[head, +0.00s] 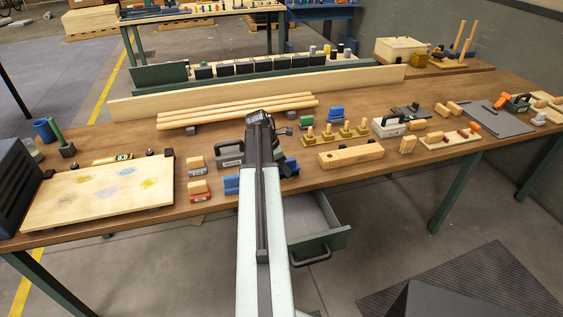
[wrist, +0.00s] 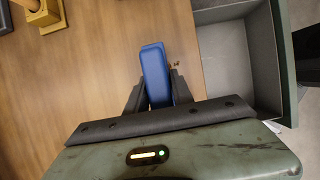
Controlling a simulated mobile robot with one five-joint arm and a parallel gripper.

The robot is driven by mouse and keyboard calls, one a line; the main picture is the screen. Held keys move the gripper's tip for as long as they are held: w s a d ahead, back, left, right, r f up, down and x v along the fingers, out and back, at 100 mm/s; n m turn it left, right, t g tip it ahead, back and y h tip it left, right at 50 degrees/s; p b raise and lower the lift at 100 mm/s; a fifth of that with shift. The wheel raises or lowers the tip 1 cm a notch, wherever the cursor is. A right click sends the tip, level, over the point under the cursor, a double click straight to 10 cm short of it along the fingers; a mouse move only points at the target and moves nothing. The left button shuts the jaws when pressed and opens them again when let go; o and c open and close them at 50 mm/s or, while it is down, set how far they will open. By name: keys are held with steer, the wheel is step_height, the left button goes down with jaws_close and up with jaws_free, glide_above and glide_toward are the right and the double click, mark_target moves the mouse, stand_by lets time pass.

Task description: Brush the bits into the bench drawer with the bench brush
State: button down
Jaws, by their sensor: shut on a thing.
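The bench brush (wrist: 155,75) shows as a blue block in the wrist view, between the two dark fingers of my gripper (wrist: 157,92). My gripper is shut on it, low over the wooden bench top. Its bristles are hidden. A few small dark specks, possibly the bits (wrist: 175,65), show just right of the brush, near the bench edge. The bench drawer (head: 340,238) stands open below the bench's front edge; its grey, empty-looking inside (wrist: 225,55) is right of the brush in the wrist view. My arm hides the gripper in the head view.
Blue parts show on both sides of my arm (head: 232,184). A grey tool (head: 230,154) stands to the left. Brass stands (head: 327,136) and a wooden block (head: 350,153) are to the right. Dowels (head: 240,110) lie behind. A wooden board (head: 100,193) lies at left.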

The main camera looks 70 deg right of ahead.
steer(key=s+a, duration=0.6)
steer(key=a, duration=0.2)
step_height(320, 180, up, 6)
steer(key=p, duration=0.6)
steer(key=shift+s+d, duration=0.15)
steer(key=shift+d, duration=0.05)
steer(key=shift+s, duration=0.1)
